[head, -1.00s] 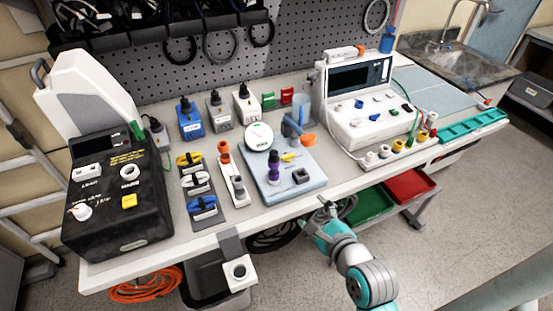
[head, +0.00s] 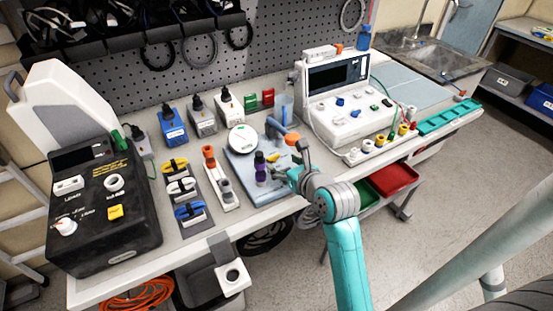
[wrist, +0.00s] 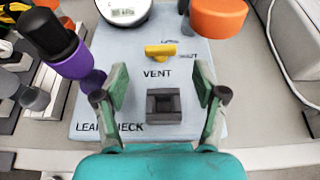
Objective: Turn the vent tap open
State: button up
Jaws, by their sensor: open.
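The vent tap (wrist: 161,50) is a small yellow handle lying roughly crosswise above the printed word VENT on the pale blue leak check board (wrist: 112,68). In the head view the yellow tap (head: 273,157) shows near the board's middle, just left of my arm. My gripper (wrist: 160,94) is open and empty, its two green fingers spread over the front part of the board. A dark square socket (wrist: 164,105) lies between the fingers in the wrist view. The tap is beyond the fingertips, in line with the gap between them, and not touched.
A purple and black knobbed part (wrist: 70,62) stands close to the left finger. An orange cap (wrist: 218,16) is at the far right of the board, and a round white gauge (head: 242,139) at its back. A pump console (head: 345,90) stands to the right.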

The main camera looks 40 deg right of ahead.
aim_at(276, 156)
jog(key=shift+x, duration=2.35)
jog(key=c, duration=1.1)
jog(key=shift+c, duration=0.2)
jog(key=shift+s+d+n+y, duration=0.1)
jog(key=shift+d+n+y, duration=0.05)
jog(key=shift+n+y, duration=0.2)
jog(key=n+y, duration=0.1)
jog(key=y, duration=0.1)
jog(key=d+n+y, duration=0.1)
jog(key=n+y, duration=0.1)
jog(key=shift+t, duration=0.3)
jog(key=n+y, duration=0.2)
jog(key=n+g+y, duration=0.1)
jog(key=n+y, duration=0.1)
jog(key=n+g+y, duration=0.1)
jog(key=n+y, duration=0.1)
jog(key=shift+d+y, duration=0.25)
jog(key=shift+d, duration=0.1)
jog(key=shift+w+n+g, duration=0.2)
jog(key=shift+n+g, duration=0.05)
jog(key=shift+g, duration=0.05)
